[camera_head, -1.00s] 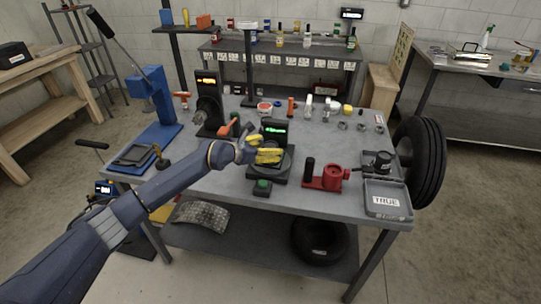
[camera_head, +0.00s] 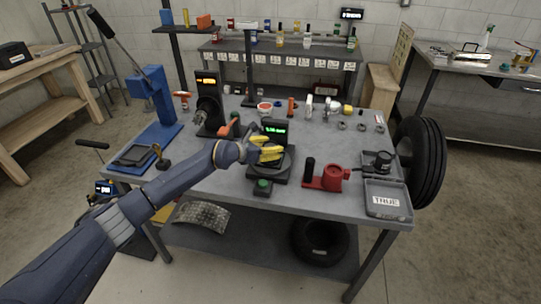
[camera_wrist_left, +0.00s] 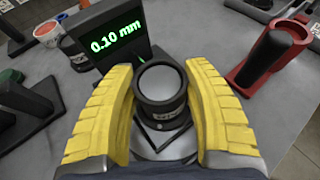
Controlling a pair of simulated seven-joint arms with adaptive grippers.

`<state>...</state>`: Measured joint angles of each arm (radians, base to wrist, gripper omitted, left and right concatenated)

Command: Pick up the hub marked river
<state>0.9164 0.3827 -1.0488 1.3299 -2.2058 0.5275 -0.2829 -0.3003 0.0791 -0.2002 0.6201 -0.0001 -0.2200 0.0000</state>
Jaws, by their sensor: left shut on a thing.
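A dark cylindrical hub (camera_wrist_left: 162,85) with a pale round top and a small label stands upright between my left gripper's yellow fingers in the left wrist view. The label is too blurred to read surely. My left gripper (camera_head: 268,149) is shut on this hub, over the round plate of the gauge stand (camera_head: 284,168); the fingers (camera_wrist_left: 160,90) hold it from both sides. The gauge display (camera_wrist_left: 115,36) behind it reads 0.10 mm. In the head view the fingers hide the hub. My right gripper is not in view.
A red fixture with a black handle (camera_head: 327,177) stands right of the gauge stand. Grey trays (camera_head: 387,210) lie at the bench's right end, one labelled TRUE. A dark machine with an amber display (camera_head: 207,103) stands behind left. Several small parts line the back.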

